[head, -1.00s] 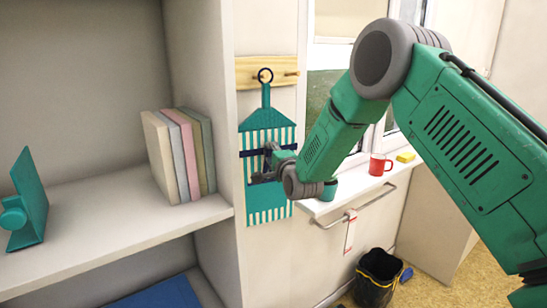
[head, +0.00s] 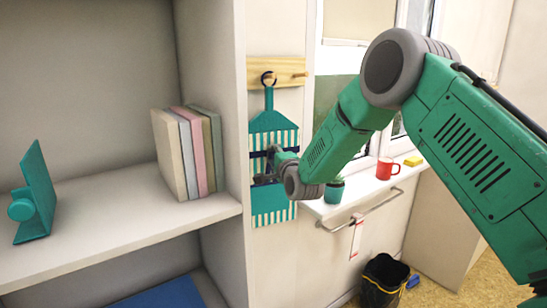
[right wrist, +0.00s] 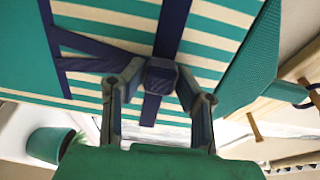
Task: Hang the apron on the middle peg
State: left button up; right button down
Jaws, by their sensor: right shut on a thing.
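The apron (head: 273,207) is teal and cream striped with dark blue bands, and hangs upright in front of the wall. Its dark ring (head: 268,78) is in front of the wooden peg rail (head: 285,68); I cannot tell whether a peg passes through it. One peg (head: 302,74) shows bare to the right of the ring. My right gripper (head: 266,168) is shut on the apron at its dark blue band. In the right wrist view its fingers close on a dark blue block (right wrist: 162,76) on the apron. The ring also shows there (right wrist: 292,94). My left gripper is out of view.
A shelf unit (head: 100,225) with several books (head: 188,152) and a teal panel (head: 38,190) stands close left of the apron. Right of it, a windowsill (head: 362,188) carries a teal pot (head: 334,191), red mug (head: 388,170) and yellow block (head: 413,161). A black bucket (head: 383,278) stands below.

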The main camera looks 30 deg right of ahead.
jog(key=shift+a+r, duration=0.1)
jog(key=c, duration=1.1)
grip_release()
jog(key=shift+a, duration=0.1)
jog(key=shift+c, duration=0.2)
